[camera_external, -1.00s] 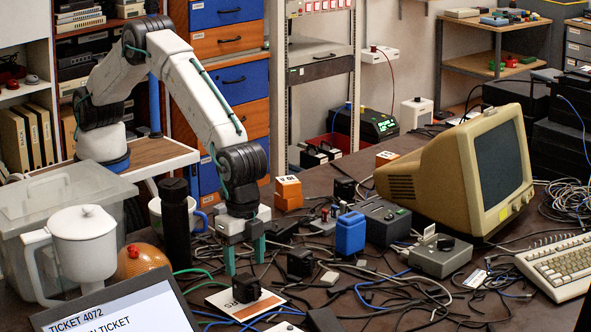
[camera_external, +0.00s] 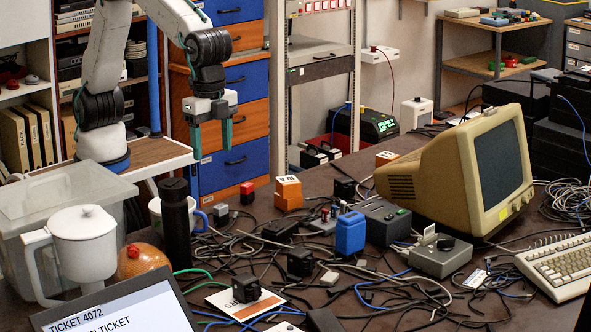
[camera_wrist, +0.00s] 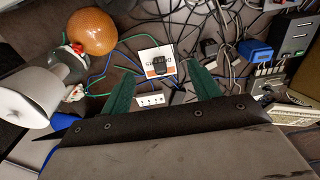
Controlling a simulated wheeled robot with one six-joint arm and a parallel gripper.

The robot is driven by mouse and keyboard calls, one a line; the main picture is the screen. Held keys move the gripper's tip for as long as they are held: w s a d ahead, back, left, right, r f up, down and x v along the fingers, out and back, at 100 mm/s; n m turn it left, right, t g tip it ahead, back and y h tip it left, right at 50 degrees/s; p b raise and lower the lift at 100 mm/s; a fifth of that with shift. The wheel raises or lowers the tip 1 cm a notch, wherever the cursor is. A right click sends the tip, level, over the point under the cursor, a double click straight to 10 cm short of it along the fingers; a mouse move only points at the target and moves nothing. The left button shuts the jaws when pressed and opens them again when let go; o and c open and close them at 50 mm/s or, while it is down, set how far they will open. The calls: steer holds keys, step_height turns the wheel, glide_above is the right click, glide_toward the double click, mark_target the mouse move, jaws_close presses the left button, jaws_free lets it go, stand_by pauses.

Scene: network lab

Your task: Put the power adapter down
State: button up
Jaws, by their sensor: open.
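The black power adapter (camera_external: 246,288) sits on a white and orange card (camera_external: 222,302) at the front of the cluttered table. In the wrist view the adapter (camera_wrist: 159,67) is on the card (camera_wrist: 149,54), seen from above between my finger tips. My gripper (camera_external: 211,143) is open and empty, fingers pointing down. It is raised high above the table, in front of the drawer cabinet, well clear of the adapter. Other similar black blocks (camera_external: 300,263) lie behind it among the cables.
Loose cables surround the card. A blue container (camera_external: 350,233), a grey box (camera_external: 440,256) and a beige monitor (camera_external: 465,180) stand to the right. A white jug (camera_external: 84,245), an orange ball (camera_external: 138,262) and a dark bottle (camera_external: 175,222) stand to the left.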

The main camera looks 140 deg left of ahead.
steer(key=s+a+r, duration=0.1)
steer(key=s+r, duration=0.3)
steer(key=s, duration=0.7)
steer(key=s+a+r, duration=0.2)
steer(key=s+r, duration=0.2)
steer(key=s, duration=0.8)
steer(key=s+f, duration=0.2)
steer(key=s, duration=0.7)
steer(key=s+a+f, duration=0.1)
steer(key=s+f, duration=0.2)
steer(key=s, duration=0.7)
steer(key=shift+s+f+t, duration=0.25)
steer(key=shift+s+t, duration=0.05)
steer(key=shift+t, duration=0.1)
